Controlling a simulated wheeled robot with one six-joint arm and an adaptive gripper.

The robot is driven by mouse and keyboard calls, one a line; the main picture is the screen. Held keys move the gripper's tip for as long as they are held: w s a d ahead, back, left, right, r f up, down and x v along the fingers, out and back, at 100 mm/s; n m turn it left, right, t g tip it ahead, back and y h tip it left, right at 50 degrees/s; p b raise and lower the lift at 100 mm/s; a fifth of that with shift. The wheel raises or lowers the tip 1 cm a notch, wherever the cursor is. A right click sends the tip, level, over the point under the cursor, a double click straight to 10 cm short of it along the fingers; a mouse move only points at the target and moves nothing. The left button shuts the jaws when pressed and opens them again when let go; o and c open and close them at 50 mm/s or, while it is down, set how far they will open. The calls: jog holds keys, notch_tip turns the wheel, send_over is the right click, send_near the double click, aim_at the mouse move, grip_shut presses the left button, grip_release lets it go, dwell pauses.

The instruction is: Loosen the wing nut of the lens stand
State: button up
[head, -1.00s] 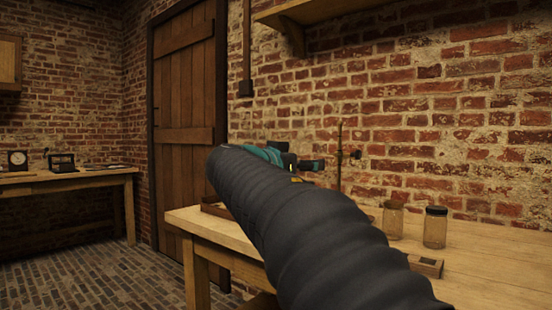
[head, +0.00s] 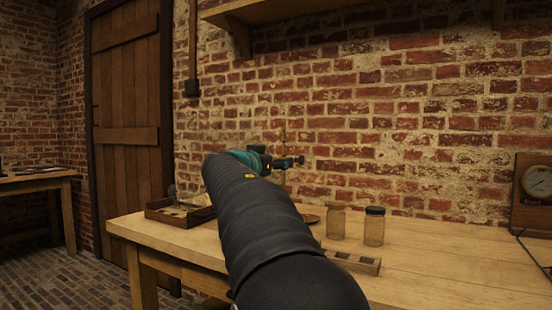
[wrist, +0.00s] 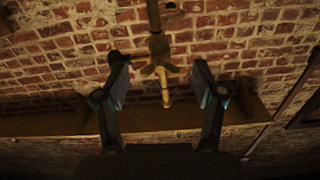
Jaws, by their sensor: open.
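The brass lens stand shows in the wrist view as an upright rod (wrist: 153,14) with a clamp. A winged brass piece, seemingly the wing nut (wrist: 156,66), lies between my fingertips in that picture. My gripper (wrist: 160,66) is open, one finger on each side of it, with visible gaps. I cannot tell how far the nut is in depth. In the head view the thin stand rod (head: 283,178) rises behind my arm. My gripper (head: 284,161) is beside its upper part, partly hidden by my arm.
The wooden bench (head: 440,270) carries two glass jars, one open (head: 336,223) and one dark-lidded (head: 374,227). A compartment tray (head: 180,214) is at left, a small slotted block (head: 352,262) in front. A dial instrument (head: 533,190) stands at right. A shelf (head: 290,12) hangs above.

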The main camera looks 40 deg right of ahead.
jog(key=shift+w+d, duration=0.15)
jog(key=shift+d, duration=0.15)
jog(key=c, duration=1.2)
jog(key=shift+o, duration=0.2)
